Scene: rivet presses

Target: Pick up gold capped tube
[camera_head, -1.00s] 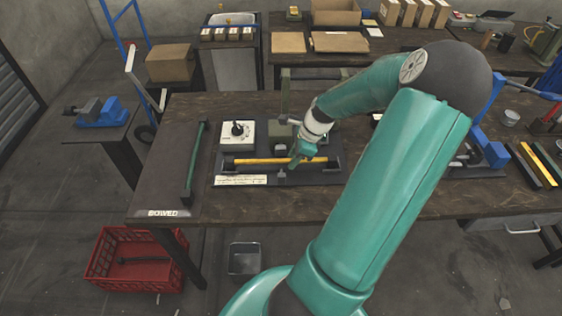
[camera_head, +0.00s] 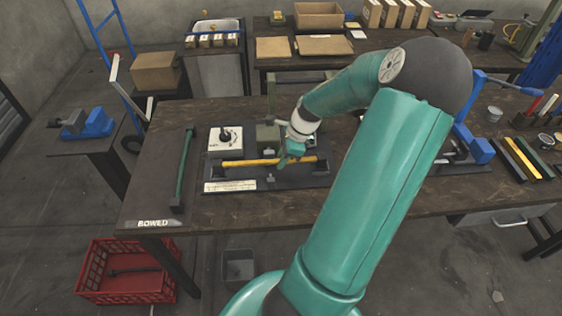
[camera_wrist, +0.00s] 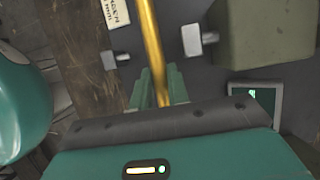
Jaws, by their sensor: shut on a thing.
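A long yellow-gold tube (camera_head: 243,162) lies level across the dark press fixture (camera_head: 310,181) on the wooden bench. My gripper (camera_head: 285,159) comes down on the tube right of its middle and is shut on it. In the wrist view the tube (camera_wrist: 151,45) runs between the two green fingers of my gripper (camera_wrist: 157,85). I cannot tell whether the tube is clear of its supports. A separate cap is not distinguishable.
A white dial box (camera_head: 225,140) and a green-grey block (camera_head: 267,136) stand behind the tube. A dark tray marked BOWED (camera_head: 155,205) holds a green tube (camera_head: 182,168) at left. A red crate (camera_head: 127,285) and a grey bin (camera_head: 238,265) are on the floor.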

